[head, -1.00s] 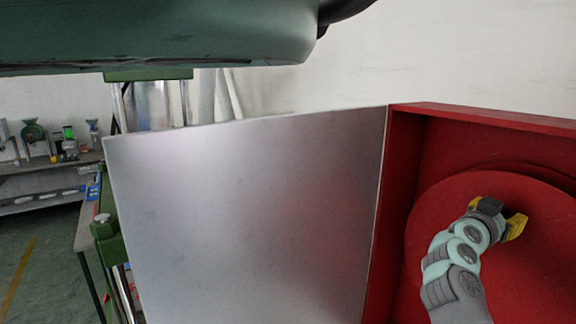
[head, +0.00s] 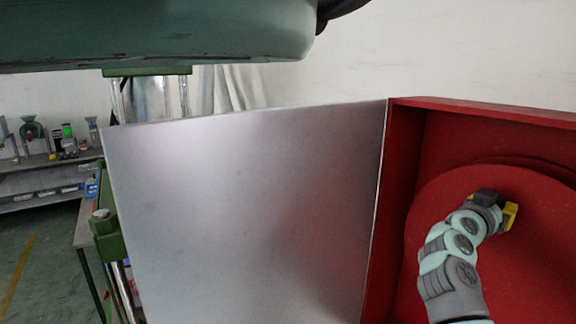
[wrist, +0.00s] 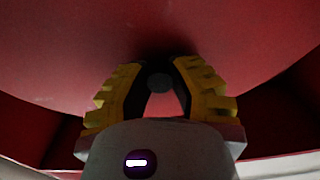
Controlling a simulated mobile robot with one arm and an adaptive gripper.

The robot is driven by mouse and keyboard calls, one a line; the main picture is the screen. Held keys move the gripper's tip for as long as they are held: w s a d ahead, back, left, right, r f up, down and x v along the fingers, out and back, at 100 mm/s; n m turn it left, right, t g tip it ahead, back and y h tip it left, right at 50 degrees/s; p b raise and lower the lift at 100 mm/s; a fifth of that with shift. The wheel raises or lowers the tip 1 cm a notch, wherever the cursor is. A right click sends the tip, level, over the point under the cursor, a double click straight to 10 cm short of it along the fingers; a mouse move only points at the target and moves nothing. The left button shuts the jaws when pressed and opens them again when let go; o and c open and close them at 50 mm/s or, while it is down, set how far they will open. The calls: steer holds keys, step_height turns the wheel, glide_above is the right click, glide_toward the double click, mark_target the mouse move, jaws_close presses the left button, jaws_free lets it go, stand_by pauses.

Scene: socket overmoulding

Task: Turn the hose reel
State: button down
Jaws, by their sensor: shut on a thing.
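The hose reel (head: 540,265) is a large red disc inside an open red cabinet (head: 405,150) at the right of the head view. In the wrist view the reel (wrist: 85,45) fills the upper part as a dim red face. My gripper (head: 497,206) is at the upper part of the disc, close to its face. In the wrist view its yellow-and-black fingers (wrist: 160,78) are on both sides of a small dark round knob (wrist: 159,83) and shut on it. In the head view the knob is hidden by the gripper. No hose is visible.
The cabinet's grey metal door (head: 240,215) stands open to the left of the reel and fills the middle. A green machine part (head: 150,40) hangs across the top left. A shelf (head: 40,165) with small items stands far left.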

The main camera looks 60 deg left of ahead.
mark_target(446, 215)
steer(key=a+f+n+b, duration=0.2)
steer(key=a+b, duration=0.1)
steer(key=b, duration=0.2)
steer(key=a+f+n+b, duration=0.2)
steer(key=a+n+b, duration=0.1)
steer(key=b, duration=0.1)
steer(key=a+f+n+b, duration=0.2)
steer(key=a+n+b, duration=0.1)
steer(key=b, duration=0.2)
steer(key=shift+w+a+f+b, duration=0.1)
steer(key=shift+a+b, duration=0.2)
step_height(446, 215, down, 18)
steer(key=n+b, duration=0.6)
steer(key=n, duration=1)
steer(key=d+f+n+p, duration=0.5)
steer(key=d+n+p, duration=0.1)
steer(key=d+n, duration=0.3)
steer(key=shift+d+f, duration=0.3)
steer(key=shift+d, duration=0.55)
steer(key=shift+n, duration=0.3)
steer(key=c, duration=0.8)
jaws_free()
